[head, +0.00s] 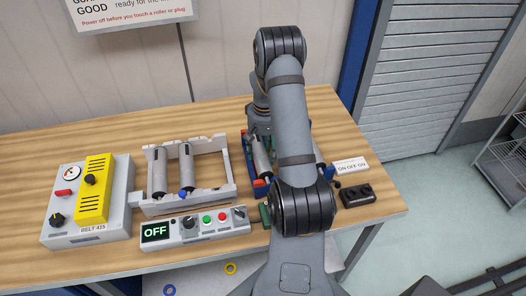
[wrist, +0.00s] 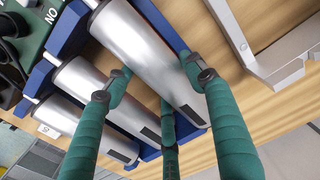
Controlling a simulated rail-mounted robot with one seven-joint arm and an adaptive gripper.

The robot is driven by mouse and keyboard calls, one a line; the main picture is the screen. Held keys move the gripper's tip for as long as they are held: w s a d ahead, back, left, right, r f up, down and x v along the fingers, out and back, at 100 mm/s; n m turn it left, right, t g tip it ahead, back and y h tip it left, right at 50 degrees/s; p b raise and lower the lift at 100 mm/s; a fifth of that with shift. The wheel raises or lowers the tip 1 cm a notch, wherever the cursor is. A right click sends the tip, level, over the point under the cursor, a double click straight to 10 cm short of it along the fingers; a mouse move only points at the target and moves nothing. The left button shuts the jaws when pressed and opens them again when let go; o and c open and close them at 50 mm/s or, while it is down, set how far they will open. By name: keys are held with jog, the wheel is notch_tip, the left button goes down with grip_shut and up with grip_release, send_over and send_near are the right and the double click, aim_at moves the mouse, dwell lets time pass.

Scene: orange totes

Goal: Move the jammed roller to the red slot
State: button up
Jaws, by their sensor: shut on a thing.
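In the wrist view, the green fingers of my gripper (wrist: 160,72) are closed around a silver roller (wrist: 135,38). This roller lies along a blue frame (wrist: 172,32), beside two other silver rollers (wrist: 92,88). Whether it is seated or slightly raised I cannot tell. In the head view my gripper (head: 259,130) is over the far end of the roller frame, largely hidden by my arm. A red piece (head: 260,184) shows at the near left end of that frame, next to blue parts. Which slot it marks is unclear.
A pale rack (head: 226,186) with two grey rollers (head: 187,166) stands left of the frame. In front is a control panel (head: 205,226) reading OFF. A yellow-fronted belt box (head: 92,190) is far left. A black switch block (head: 357,195) sits right. Bare wood lies behind the box.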

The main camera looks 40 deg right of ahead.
jog(key=shift+f, duration=0.15)
jog(key=o, duration=1.6)
notch_tip(320, 180, up, 12)
jog(key=shift+d, duration=0.1)
notch_tip(320, 180, down, 12)
jog(key=shift+f, duration=0.1)
jog(key=shift+r, duration=0.25)
dwell(0.4)
